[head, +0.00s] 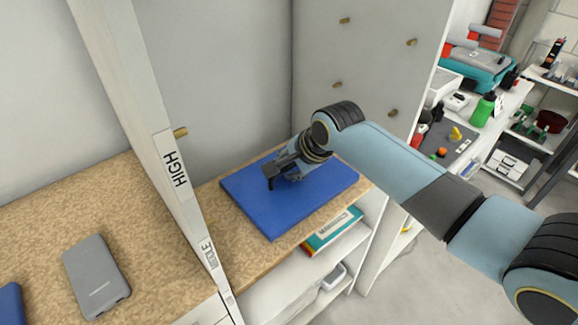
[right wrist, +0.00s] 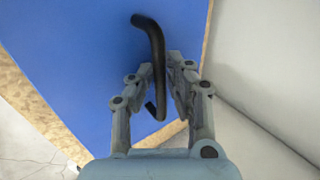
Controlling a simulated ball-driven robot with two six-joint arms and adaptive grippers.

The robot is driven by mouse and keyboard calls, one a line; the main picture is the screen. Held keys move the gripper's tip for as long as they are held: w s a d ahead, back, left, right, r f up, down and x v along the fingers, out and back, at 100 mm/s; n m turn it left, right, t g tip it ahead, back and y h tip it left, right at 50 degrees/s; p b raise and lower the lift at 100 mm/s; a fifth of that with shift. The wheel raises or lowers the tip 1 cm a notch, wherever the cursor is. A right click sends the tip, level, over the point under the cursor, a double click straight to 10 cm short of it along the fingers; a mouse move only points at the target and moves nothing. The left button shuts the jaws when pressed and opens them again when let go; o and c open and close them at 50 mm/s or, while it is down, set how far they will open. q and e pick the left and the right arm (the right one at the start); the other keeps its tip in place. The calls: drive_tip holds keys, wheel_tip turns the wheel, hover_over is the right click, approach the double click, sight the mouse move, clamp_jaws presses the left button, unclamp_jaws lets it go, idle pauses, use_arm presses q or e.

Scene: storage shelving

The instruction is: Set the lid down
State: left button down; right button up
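The lid is a flat blue rectangular panel (head: 318,198) with a black bent handle on top. It lies flat at the cork-topped shelf on the right of the white upright; whether it touches the board or hovers just above, I cannot tell. My right gripper (head: 284,168) is over the middle of the lid, pointing down. In the right wrist view, the gripper's fingers (right wrist: 160,66) are closed around the black handle (right wrist: 154,38), with the blue lid (right wrist: 85,60) behind. The left gripper is not in view.
A white upright (head: 168,150) labelled HIGH divides the shelf. A grey device (head: 97,275) and a blue object (head: 10,303) sit on the left cork top. A side panel (head: 370,65) with pegs stands behind right. Books (head: 331,233) lie on the shelf below.

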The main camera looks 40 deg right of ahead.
drive_tip(key=shift+o, duration=1)
drive_tip(key=shift+r, duration=0.15)
drive_tip(key=p+v, duration=0.1)
drive_tip(key=v, duration=1.1)
